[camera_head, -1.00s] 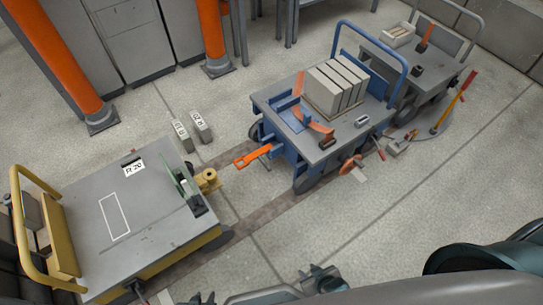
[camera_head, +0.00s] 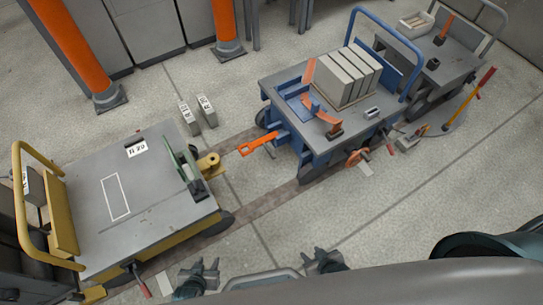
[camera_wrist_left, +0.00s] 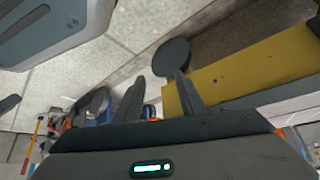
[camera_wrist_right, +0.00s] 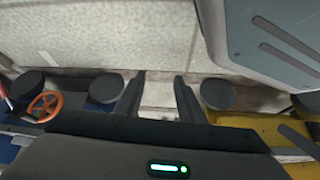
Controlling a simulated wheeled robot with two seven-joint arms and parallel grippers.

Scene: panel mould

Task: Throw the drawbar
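The orange drawbar (camera_head: 258,144) sticks out from the blue cart (camera_head: 330,145) towards the yellow cart (camera_head: 140,205). Its eye end is short of the yellow coupling (camera_head: 208,164), with a gap between them. An orange lever (camera_head: 320,112) stands on the blue cart's deck. My left gripper (camera_head: 196,276) is low in front of the yellow cart, with its fingers apart and empty. My right gripper (camera_head: 323,260) is over bare floor in front of the gap, also open and empty. Both wrist views show spread fingers, and neither gripper touches the drawbar.
Pale blocks (camera_head: 345,77) are stacked on the blue cart. An orange handwheel (camera_head: 357,157) is on its near side. A grey cart (camera_head: 440,55) stands behind it. Two small marked blocks (camera_head: 198,115) and orange posts (camera_head: 72,55) are beyond. The floor in front is clear.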

